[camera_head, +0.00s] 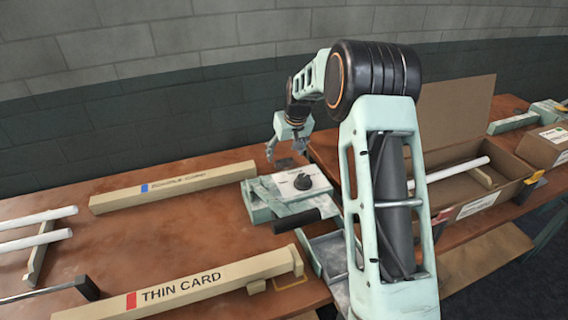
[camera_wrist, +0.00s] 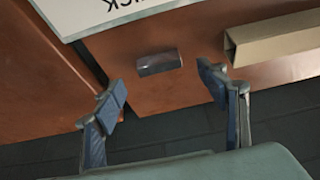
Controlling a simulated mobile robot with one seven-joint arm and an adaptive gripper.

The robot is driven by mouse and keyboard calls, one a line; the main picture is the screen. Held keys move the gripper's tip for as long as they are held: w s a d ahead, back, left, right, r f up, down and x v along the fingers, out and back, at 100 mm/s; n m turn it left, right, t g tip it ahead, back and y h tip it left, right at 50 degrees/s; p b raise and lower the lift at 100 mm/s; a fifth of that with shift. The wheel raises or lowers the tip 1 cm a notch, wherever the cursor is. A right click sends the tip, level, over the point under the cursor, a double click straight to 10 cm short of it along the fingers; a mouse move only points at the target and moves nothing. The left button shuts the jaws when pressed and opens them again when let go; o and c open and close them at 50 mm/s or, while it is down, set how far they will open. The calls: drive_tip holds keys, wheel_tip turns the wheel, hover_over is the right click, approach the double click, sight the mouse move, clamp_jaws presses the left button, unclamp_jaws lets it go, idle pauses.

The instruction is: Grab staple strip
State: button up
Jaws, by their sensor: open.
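The staple strip, a small grey metallic block (camera_wrist: 159,62), lies on the brown table near its edge. In the wrist view it sits just beyond my open fingertips (camera_wrist: 163,84), roughly between them but apart from both. In the head view my gripper (camera_head: 284,148) hangs over the far part of the table, fingers down. A small dark piece (camera_head: 286,163) just below it looks like the same strip. Nothing is between the fingers.
A labelled THIN CARD bar (camera_head: 185,286) lies nearer. An open cardboard box (camera_head: 480,202) is right.

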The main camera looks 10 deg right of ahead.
sight(284, 160)
drive_tip(key=shift+x, duration=2)
drive_tip(key=shift+c, duration=0.6)
drive_tip(key=c, duration=1.1)
drive_tip(key=shift+r, duration=0.15)
